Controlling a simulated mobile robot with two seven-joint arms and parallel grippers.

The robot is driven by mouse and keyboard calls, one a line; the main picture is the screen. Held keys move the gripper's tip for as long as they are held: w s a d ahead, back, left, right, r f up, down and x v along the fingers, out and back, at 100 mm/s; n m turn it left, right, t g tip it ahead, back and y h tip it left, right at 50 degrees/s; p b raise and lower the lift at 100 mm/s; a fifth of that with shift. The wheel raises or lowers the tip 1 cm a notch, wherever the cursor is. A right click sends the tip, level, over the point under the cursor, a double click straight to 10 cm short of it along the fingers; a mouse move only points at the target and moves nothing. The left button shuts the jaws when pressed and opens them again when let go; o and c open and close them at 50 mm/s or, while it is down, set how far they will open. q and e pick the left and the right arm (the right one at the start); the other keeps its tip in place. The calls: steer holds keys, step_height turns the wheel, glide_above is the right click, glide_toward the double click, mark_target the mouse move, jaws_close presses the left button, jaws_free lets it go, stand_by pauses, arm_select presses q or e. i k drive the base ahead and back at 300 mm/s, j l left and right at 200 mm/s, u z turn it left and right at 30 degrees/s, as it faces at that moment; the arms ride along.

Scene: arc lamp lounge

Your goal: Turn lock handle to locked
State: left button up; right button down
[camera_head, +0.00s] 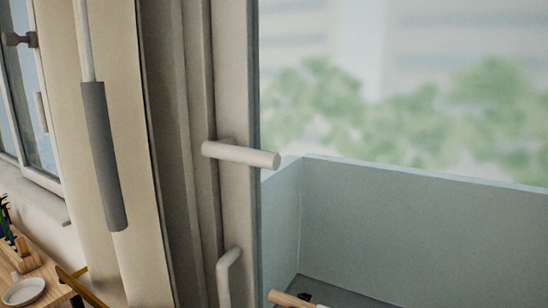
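A white lever handle (241,154) sits on the pale frame of the glass door, near the middle of the head view. Its round bar lies nearly level, tilting slightly down to the right, with its free end over the glass. A white bow-shaped pull (224,278) is lower on the same frame, cut by the bottom edge. No lock marking shows on the handle. Neither of my grippers is in view, and nothing touches the handle.
A grey sleeve on a white rod (104,155) hangs left of the door. A window (25,95) with a dark handle is at far left, above a wooden surface (45,288) with small items. Blue-grey balcony walls (420,225) stand behind the glass. The space around the lever looks clear.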

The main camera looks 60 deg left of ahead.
mark_target(248, 151)
steer(key=l+u, duration=0.1)
steer(key=u, duration=2.1)
steer(key=k+l+z, duration=0.15)
steer(key=z, duration=0.25)
steer(key=k, duration=0.1)
